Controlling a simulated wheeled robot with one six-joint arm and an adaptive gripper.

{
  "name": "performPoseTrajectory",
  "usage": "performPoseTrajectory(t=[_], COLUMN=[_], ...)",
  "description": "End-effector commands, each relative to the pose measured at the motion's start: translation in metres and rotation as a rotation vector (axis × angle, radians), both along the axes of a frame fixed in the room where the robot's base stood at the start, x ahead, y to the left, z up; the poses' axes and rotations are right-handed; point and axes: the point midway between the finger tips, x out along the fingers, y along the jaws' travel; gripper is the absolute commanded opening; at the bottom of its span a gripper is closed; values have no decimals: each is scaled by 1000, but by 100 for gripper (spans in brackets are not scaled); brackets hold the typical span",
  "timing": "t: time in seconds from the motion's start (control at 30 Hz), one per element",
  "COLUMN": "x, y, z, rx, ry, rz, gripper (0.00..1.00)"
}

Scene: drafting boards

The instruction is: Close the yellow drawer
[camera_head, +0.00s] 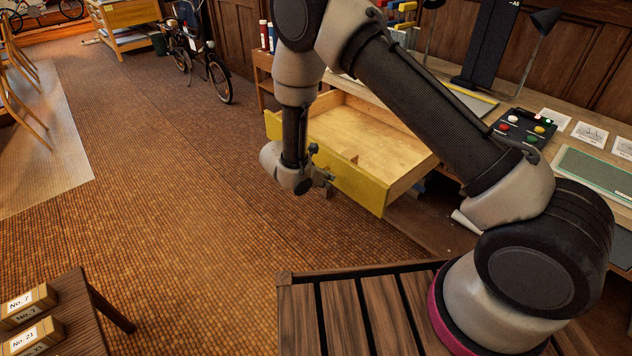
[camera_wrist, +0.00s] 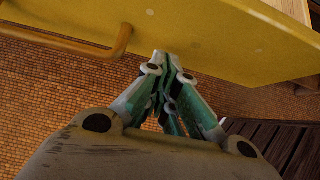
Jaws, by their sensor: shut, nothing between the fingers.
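The yellow drawer (camera_head: 352,181) stands pulled well out from under the wooden bench, and its pale wooden inside (camera_head: 365,140) looks empty apart from a small notch or block. My gripper (camera_head: 330,178) is at the outer side of the drawer's yellow front, near its middle. In the wrist view my gripper (camera_wrist: 168,56) is shut and empty, its fingertips at or very near the yellow front (camera_wrist: 215,40). I cannot tell whether they touch it. A curved handle (camera_wrist: 118,45) on the front lies to the left of the fingers, apart from them.
The bench top (camera_head: 490,105) carries a button box (camera_head: 525,128), a lamp (camera_head: 540,30) and paper cards (camera_head: 590,134). A bicycle (camera_head: 205,65) stands behind. A small table with numbered blocks (camera_head: 28,305) is at lower left. The tiled floor left of the drawer is clear.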

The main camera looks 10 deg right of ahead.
Motion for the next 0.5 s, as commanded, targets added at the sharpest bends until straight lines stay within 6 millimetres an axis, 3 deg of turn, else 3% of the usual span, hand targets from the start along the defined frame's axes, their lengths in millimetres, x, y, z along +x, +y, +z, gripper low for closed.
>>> performPoseTrajectory(t=[0.2,0.5], x=[9,10], y=[-13,-14], z=[0,0], rx=[0,0], ry=[1,1], rz=[1,1], gripper=[0,0])
